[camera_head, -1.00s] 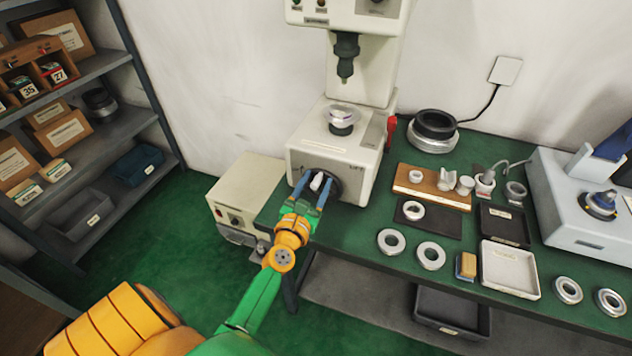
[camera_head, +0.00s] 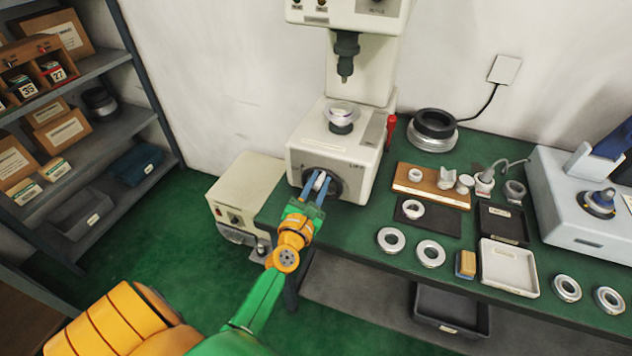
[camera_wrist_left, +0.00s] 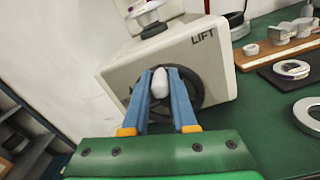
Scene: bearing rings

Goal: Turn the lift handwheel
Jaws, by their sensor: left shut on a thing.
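The lift handwheel (camera_head: 337,186) is a dark wheel on the front of the cream machine base (camera_head: 362,172). It also shows in the left wrist view (camera_wrist_left: 197,90), below the word LIFT. My left gripper (camera_head: 320,182) has its blue fingers shut on the white handle knob (camera_wrist_left: 160,83) of the wheel, with one finger on each side. The fingers hide part of the wheel. My right gripper is in neither view.
A ring (camera_head: 341,112) sits on the machine's stage, under the dark spindle (camera_head: 346,60). A cream box (camera_head: 245,195) stands left of the machine. Rings, trays and a wooden board (camera_head: 432,187) lie on the green bench to the right.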

